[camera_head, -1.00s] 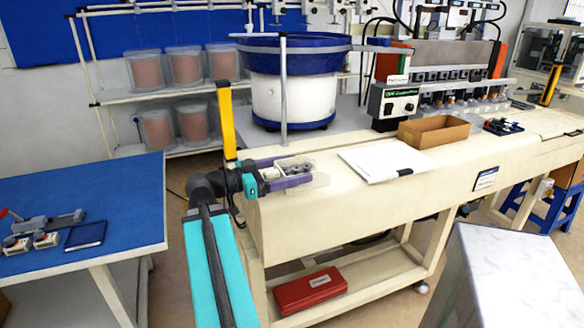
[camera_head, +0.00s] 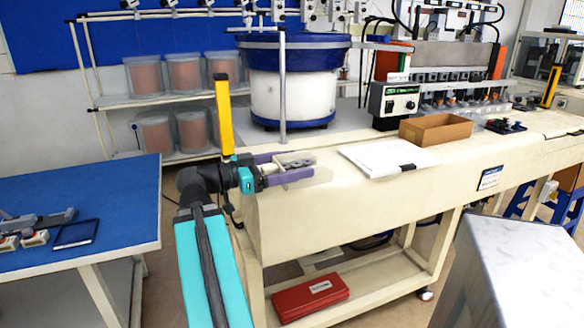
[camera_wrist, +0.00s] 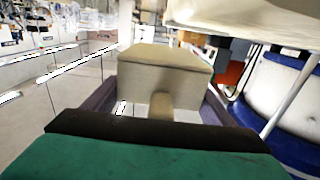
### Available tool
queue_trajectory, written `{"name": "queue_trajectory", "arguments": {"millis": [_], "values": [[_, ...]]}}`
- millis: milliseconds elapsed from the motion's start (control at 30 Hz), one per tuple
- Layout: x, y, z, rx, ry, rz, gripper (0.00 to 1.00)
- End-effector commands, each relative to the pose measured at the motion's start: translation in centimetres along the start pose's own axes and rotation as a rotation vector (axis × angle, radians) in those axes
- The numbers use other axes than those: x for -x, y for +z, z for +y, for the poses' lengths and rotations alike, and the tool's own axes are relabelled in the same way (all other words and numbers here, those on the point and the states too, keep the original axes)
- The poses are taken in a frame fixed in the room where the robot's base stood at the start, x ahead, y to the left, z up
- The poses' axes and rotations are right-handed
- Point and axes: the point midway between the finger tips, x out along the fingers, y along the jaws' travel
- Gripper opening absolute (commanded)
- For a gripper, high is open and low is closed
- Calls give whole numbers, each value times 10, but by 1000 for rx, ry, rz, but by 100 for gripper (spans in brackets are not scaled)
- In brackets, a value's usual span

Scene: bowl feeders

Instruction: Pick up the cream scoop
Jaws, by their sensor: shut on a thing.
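The cream scoop (camera_wrist: 165,68) shows in the wrist view as a beige, box-like body with a short stub toward my palm. It sits between the purple fingers of my gripper (camera_wrist: 160,100), which are shut on it. In the head view my gripper (camera_head: 292,168) is over the left end of the cream bench (camera_head: 330,215). There the scoop (camera_head: 322,175) is pale and hard to tell from the bench. Small grey parts show at the scoop between the fingers. I cannot tell whether the scoop touches the bench top.
A yellow post (camera_head: 223,115) stands close behind my wrist. A blue and white bowl feeder (camera_head: 293,95) is behind the gripper. White papers (camera_head: 380,157) and a brown open box (camera_head: 435,130) lie to the right. A blue table (camera_head: 90,200) is at the left, across a gap.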

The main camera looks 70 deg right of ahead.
Motion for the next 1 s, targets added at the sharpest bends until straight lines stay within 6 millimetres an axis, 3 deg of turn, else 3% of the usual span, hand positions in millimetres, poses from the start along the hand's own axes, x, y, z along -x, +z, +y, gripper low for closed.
{"name": "queue_trajectory", "arguments": {"millis": [633,1000], "values": [[0,-1,0,0,0,1,55],[0,-21,0,0,-1,1,55]]}}
